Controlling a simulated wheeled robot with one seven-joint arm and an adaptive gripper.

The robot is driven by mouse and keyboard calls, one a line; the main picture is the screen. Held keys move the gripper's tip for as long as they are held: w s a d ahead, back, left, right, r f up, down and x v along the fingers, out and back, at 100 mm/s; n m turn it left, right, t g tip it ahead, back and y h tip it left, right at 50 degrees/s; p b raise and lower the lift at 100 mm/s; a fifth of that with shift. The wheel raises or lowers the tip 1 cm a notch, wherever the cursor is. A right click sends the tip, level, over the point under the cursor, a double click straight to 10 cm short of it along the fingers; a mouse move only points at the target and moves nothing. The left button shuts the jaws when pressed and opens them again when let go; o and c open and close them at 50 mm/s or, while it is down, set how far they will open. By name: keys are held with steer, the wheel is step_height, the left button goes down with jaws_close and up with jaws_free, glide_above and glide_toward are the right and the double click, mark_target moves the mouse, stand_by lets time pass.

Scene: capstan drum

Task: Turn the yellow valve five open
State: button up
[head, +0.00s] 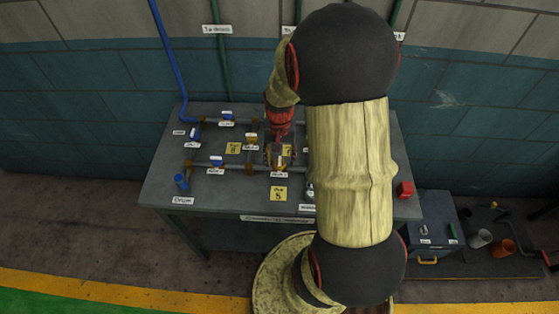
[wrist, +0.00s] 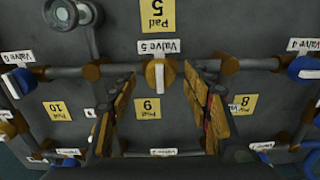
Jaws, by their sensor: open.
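The yellow valve five (wrist: 160,74) sits on a grey pipe in the wrist view, with a pale bar handle on its face pointing up and down the picture. Its label, "Valve 5" (wrist: 158,46), is just above it. My gripper (wrist: 161,82) is open, with one finger to the left and one to the right of the valve. The gap between them is empty apart from the view of the valve and bench beyond; I cannot tell whether the tips reach down around it.
The grey bench (head: 160,182) carries pipes, blue-handled valves such as valve four (wrist: 303,69), and yellow pads, including pad five (wrist: 157,14). A toolbox (head: 434,222) stands to the right.

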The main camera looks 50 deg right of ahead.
steer(key=shift+f, duration=0.55)
steer(key=c, duration=1.1)
steer(key=shift+c, duration=0.3)
